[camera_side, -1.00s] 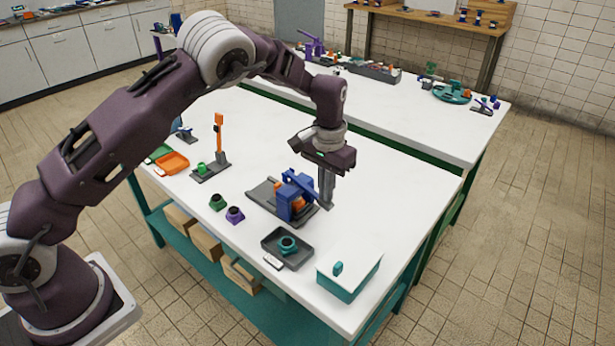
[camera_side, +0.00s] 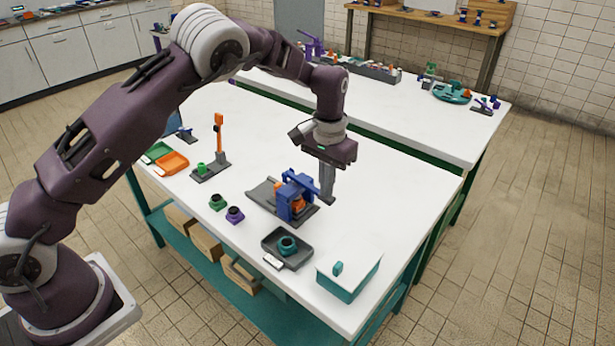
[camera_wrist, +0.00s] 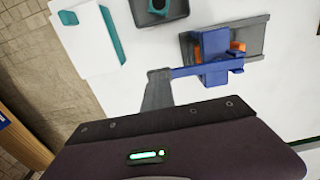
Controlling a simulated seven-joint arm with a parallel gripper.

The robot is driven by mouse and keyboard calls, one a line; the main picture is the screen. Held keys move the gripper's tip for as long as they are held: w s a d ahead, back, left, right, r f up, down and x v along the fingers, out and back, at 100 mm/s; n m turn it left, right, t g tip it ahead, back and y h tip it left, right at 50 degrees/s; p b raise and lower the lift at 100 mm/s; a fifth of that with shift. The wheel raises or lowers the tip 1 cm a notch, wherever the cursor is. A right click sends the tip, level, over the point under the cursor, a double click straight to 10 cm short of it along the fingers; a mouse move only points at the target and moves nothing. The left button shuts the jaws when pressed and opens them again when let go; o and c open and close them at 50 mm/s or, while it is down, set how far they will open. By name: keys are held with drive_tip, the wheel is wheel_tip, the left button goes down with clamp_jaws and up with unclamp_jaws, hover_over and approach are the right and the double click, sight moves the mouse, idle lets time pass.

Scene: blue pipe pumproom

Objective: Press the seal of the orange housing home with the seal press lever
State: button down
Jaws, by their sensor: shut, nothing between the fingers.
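The blue seal press (camera_side: 284,203) stands on its grey base near the middle of the table. The orange housing (camera_side: 299,203) sits inside the press frame, mostly hidden by it; bits of orange also show in the wrist view (camera_wrist: 238,46). The blue press lever (camera_side: 303,182) reaches out from the top toward my gripper (camera_side: 328,200). My gripper is shut and empty, pointing down at the lever's outer end. In the wrist view the lever (camera_wrist: 190,71) ends at my fingertips (camera_wrist: 160,73); I cannot tell whether they touch. The seal itself cannot be made out.
A dark tray with a teal ring part (camera_side: 287,245) and a teal box with a white lid (camera_side: 348,275) stand in front. Green (camera_side: 217,202) and purple (camera_side: 235,214) parts lie to the left, with an orange-topped stand (camera_side: 219,135) behind. The table right of my gripper is clear.

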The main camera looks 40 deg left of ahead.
wheel_tip(320, 180, up, 9)
drive_tip(key=shift+r, duration=0.15)
idle(0.4)
drive_tip(key=shift+a, duration=0.1)
drive_tip(key=s+a+r+t+h, duration=0.1)
drive_tip(key=s+a+r+t, duration=0.2)
drive_tip(key=s+r, duration=1.4)
drive_tip(key=s+a+f+t+y, duration=0.1)
drive_tip(key=s+f, duration=0.4)
drive_tip(key=s, duration=1.3)
drive_tip(key=shift+s+a+t, duration=0.15)
drive_tip(key=shift+a+t, duration=0.05)
drive_tip(key=shift+t, duration=0.6)
